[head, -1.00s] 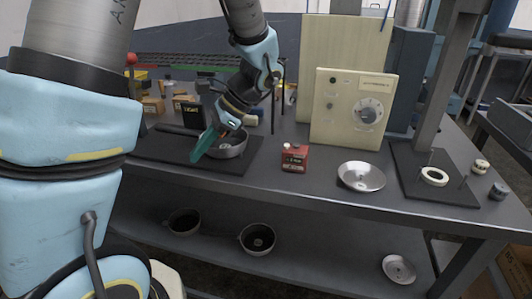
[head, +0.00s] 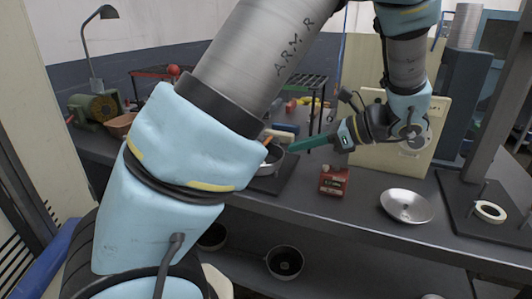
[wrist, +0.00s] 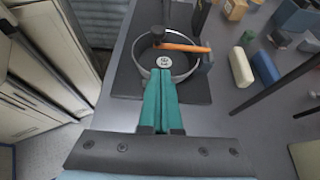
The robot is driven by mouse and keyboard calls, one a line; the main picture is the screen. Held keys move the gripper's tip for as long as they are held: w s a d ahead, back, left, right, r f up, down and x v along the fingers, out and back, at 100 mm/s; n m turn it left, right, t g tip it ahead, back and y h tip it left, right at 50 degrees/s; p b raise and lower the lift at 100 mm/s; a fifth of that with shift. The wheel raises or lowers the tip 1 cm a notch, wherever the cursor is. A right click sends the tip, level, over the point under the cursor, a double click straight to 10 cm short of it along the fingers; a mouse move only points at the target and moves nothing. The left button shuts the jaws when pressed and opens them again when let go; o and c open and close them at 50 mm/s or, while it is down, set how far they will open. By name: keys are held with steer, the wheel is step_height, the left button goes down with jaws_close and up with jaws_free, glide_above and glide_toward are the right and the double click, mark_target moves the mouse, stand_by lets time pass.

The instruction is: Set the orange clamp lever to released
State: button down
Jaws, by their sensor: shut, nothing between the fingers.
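The orange clamp lever (wrist: 182,47) lies across the top of a round metal pan (wrist: 194,66) on a dark base plate (wrist: 127,84) in the wrist view. One end is at the black post near the pan's far rim, the other reaches to the right rim. In the head view only a small orange bit (head: 267,140) shows above the pan (head: 273,167), and my arm hides the rest. My gripper (wrist: 160,72) has green fingers, shut and empty, pointing toward the pan. In the head view my gripper (head: 290,148) is level, just right of the pan, apart from the lever.
A red box (head: 334,181) and a shallow metal dish (head: 407,206) stand right of the plate. Cream and blue blocks (wrist: 241,68) lie right of the plate in the wrist view. Another pan (head: 285,262) is on the lower shelf.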

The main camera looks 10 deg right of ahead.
mark_target(265, 154)
steer(key=shift+a, duration=0.1)
steer(key=p+x, duration=0.1)
steer(key=x, duration=0.9)
steer(key=shift+p, duration=0.4)
